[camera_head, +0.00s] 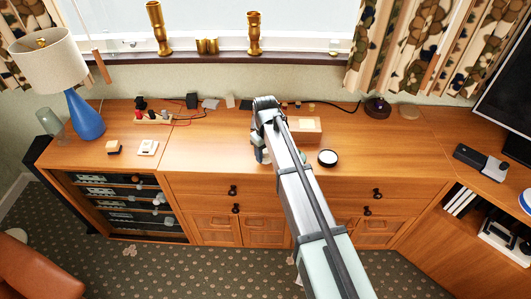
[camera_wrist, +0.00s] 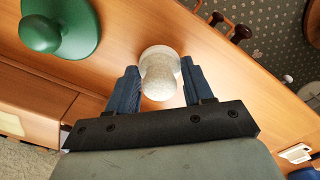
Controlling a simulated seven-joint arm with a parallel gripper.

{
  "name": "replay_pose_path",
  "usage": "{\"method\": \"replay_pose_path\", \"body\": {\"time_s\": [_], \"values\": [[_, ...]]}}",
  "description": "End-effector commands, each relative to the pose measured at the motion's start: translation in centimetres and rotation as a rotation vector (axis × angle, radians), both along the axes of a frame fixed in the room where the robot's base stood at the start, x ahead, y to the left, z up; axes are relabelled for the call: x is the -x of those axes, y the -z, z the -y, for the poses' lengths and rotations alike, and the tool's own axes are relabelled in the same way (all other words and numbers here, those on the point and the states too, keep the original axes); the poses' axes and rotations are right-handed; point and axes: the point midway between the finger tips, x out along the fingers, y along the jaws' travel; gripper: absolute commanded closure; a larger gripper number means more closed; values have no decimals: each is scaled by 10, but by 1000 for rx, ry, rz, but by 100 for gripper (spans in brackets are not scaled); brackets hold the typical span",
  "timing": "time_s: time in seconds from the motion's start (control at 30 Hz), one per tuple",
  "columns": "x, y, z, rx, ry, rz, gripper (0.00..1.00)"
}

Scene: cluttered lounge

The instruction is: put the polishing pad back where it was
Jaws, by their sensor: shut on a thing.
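My gripper (camera_wrist: 160,70) is shut on a pale, speckled piece, which I take for the polishing pad (camera_wrist: 160,78). It has a round disc and a rounded knob, and the knob end lies between the two blue-grey fingers. The disc is on the far side, toward the wooden top; I cannot tell whether it touches the wood. In the head view my gripper (camera_head: 260,151) is over the middle of the wooden sideboard (camera_head: 205,150), and my arm hides the pad there. A green round thing with a knob (camera_wrist: 50,32) stands left of the gripper in the wrist view.
A wooden box (camera_head: 304,127) and a black round tin with a white top (camera_head: 328,157) stand right of my gripper. Plugs and cables (camera_head: 192,101) line the back edge. A blue lamp (camera_head: 85,118) stands at left. Bare wood lies left of my gripper.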

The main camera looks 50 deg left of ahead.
Motion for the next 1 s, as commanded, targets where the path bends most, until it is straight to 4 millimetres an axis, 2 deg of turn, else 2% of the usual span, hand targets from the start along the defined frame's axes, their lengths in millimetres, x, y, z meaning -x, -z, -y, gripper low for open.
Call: {"method": "replay_pose_path", "body": {"time_s": [0.4, 0.43, 0.67, 1.0], "values": [[0, 5, 0, 1, 0, 0, 73], [0, 5, 0, 0, 0, 0, 46], [0, 4, 0, 0, 0, 0, 24], [0, 0, 0, -1, 0, 0, 23]]}}
